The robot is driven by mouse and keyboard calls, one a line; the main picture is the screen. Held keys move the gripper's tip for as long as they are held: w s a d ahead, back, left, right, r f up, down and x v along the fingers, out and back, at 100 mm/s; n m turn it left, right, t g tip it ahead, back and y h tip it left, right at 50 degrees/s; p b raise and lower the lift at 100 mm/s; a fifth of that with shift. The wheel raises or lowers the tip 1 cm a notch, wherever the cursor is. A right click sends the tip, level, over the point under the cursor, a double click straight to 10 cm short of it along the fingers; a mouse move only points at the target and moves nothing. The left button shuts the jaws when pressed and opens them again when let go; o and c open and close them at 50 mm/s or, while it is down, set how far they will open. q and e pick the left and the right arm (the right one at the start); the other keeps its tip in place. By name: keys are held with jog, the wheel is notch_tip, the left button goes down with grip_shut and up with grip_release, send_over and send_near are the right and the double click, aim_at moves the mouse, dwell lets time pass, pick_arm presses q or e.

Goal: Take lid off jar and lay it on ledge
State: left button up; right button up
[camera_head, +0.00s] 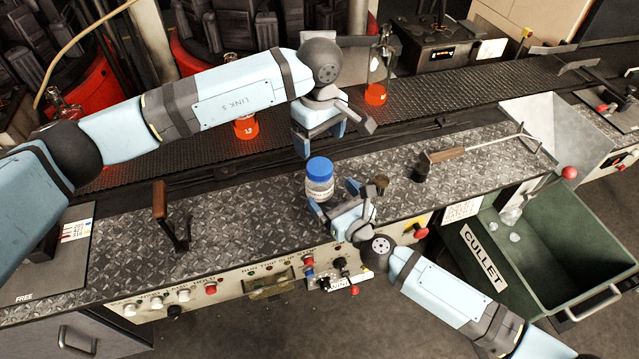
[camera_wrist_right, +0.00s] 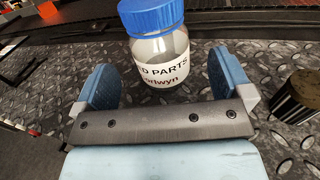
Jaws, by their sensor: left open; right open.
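A clear jar (camera_head: 320,187) with a pale label and a blue lid (camera_head: 319,168) stands upright on the diamond-plate ledge (camera_head: 240,210). The lid is on the jar. In the right wrist view, the jar (camera_wrist_right: 160,70) and its blue lid (camera_wrist_right: 150,15) stand just beyond the fingertips. My right gripper (camera_head: 332,203) is open and low at the near side of the jar, with its fingers spread to either side. The fingers (camera_wrist_right: 168,85) show a gap to the jar. My left gripper (camera_head: 335,135) is open and empty, above and behind the jar.
A dark cylinder (camera_wrist_right: 297,97) stands right of my right gripper. A wooden-handled tool (camera_head: 450,153) lies further right on the ledge. An upright wooden handle (camera_head: 160,200) stands at left. A conveyor (camera_head: 440,105) with glowing bottles runs behind. A green cullet bin (camera_head: 575,285) is at right.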

aim_at(327, 190)
jog(key=x, duration=0.5)
